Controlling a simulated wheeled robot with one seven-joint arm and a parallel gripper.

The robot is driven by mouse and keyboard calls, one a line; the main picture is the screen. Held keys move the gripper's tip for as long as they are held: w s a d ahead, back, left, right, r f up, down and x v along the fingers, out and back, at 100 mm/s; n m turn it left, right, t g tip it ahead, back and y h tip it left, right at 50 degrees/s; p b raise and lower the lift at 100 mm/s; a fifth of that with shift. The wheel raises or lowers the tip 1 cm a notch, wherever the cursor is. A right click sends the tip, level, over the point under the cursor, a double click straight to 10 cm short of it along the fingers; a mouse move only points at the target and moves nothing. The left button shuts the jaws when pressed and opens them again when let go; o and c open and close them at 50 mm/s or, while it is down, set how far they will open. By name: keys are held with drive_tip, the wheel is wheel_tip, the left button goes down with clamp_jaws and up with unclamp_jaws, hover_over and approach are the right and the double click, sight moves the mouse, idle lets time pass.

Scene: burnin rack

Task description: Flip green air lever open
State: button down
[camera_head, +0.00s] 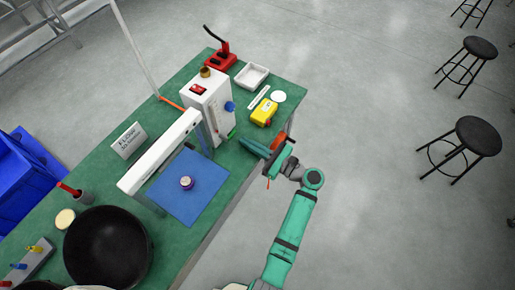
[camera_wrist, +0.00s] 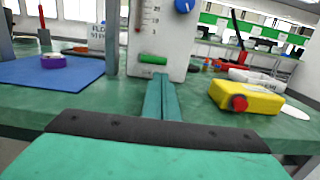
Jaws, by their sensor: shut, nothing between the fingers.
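The green air lever (camera_wrist: 152,59) is a small green bar low on the front of a white box with a flow scale. It lies roughly level in the wrist view and shows as a small green spot in the head view (camera_head: 232,133). My gripper (camera_wrist: 160,80) is shut and empty, its teal fingers together and pointing at the box just below the lever. In the head view my gripper (camera_head: 246,142) is over the table's right edge, close to the box (camera_head: 208,103). Whether the fingertips touch the box or lever, I cannot tell.
A yellow meter with a red knob (camera_wrist: 245,97) stands right of my fingers. A blue knob (camera_wrist: 184,6) sits above the lever on the box. A blue mat (camera_head: 202,200) with a purple roll (camera_head: 186,183) lies left. A white tray (camera_head: 252,76) stands at the back.

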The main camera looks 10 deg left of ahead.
drive_tip(key=shift+x, duration=1.15)
drive_tip(key=shift+w+a, duration=0.1)
drive_tip(key=shift+w, duration=0.1)
drive_tip(key=shift+a, duration=0.2)
drive_tip(key=shift+d+r+n, duration=0.1)
drive_tip(key=shift+d+n, duration=0.25)
drive_tip(key=shift+n, duration=0.05)
